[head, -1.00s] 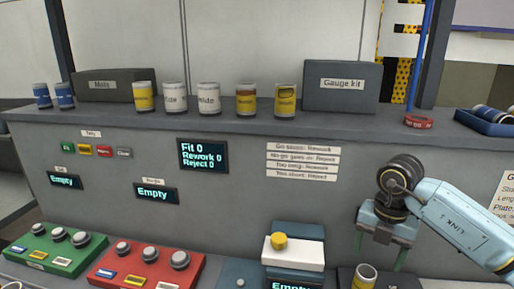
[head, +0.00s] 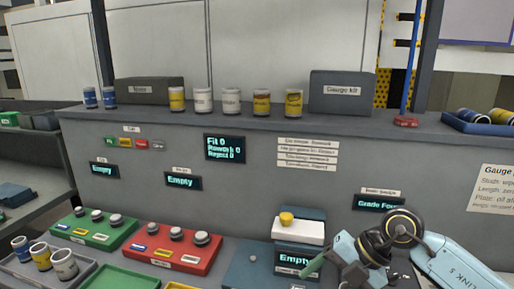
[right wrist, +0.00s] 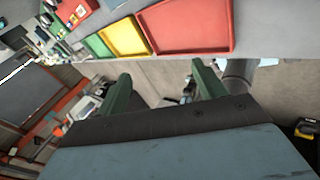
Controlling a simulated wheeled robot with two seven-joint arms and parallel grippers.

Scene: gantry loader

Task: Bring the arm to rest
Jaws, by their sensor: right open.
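My right gripper (head: 330,268) is at the lower right of the head view, beside the station with the yellow knob and the "Empty" display. In the right wrist view its two green fingers (right wrist: 160,92) stand wide apart with nothing between them. Beyond them lie the floor and the edge of a bench with coloured trays. My left gripper is not in either view.
A green button box (head: 95,232) and a red button box (head: 173,250) stand on the bench. A grey tray (head: 15,277) with several cans is at lower left. Cans, a gauge kit box (head: 342,93) and a blue tray (head: 465,122) line the shelf.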

